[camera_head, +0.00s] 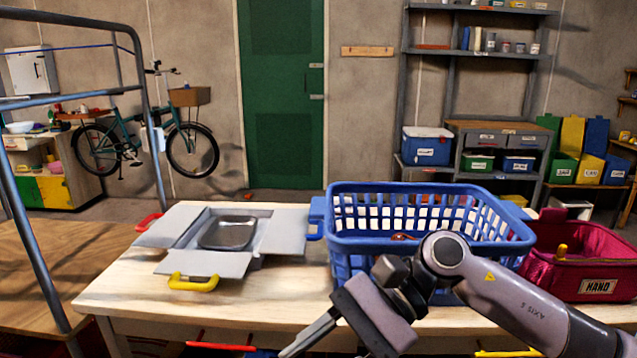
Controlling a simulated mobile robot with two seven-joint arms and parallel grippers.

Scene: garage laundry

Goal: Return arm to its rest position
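My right arm (520,300) comes in from the lower right and reaches across the front of the table. Its gripper (308,334) points down and left, in front of the table's front edge and below the blue basket. The grey fingers run toward the bottom edge, and their gap cannot be made out. Nothing is visibly held. My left arm and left gripper are not in view.
The wooden table (130,290) holds a blue basket (345,246) with a small reddish item (403,237) inside. An open grey box (285,230) with a metal tray (228,233) stands left, a red bag (560,275) right. A metal frame (150,110) rises at left.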

